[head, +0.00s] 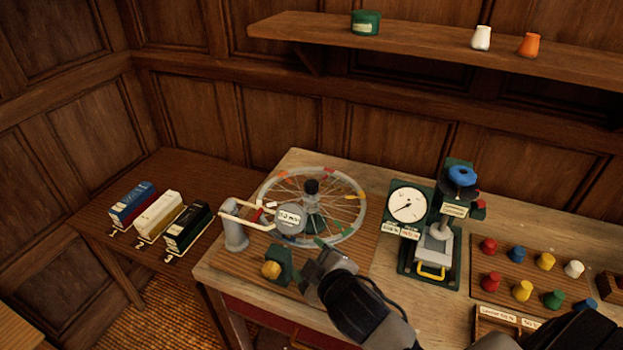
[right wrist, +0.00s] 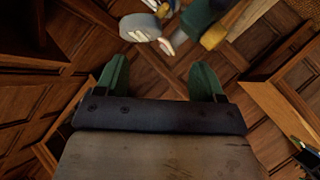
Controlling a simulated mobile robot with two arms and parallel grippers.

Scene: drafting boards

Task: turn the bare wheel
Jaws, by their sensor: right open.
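The bare wheel (head: 348,179) is a pale spoked rim with coloured marks and a black hub knob, lying on the bench top. A grey round label disc (head: 290,219) on a bent cream arm covers its left front part. My right gripper (head: 327,244) reaches in from the lower right to the wheel's front edge. I cannot tell whether it touches the rim. In the right wrist view its two green fingers (right wrist: 160,78) stand apart, with nothing between them. My left gripper is not in view.
A green block with a yellow knob (head: 276,266) stands left of my gripper. A dial gauge (head: 406,206) and a green press stand (head: 459,176) are to the right, beside a board of coloured pegs (head: 533,262).

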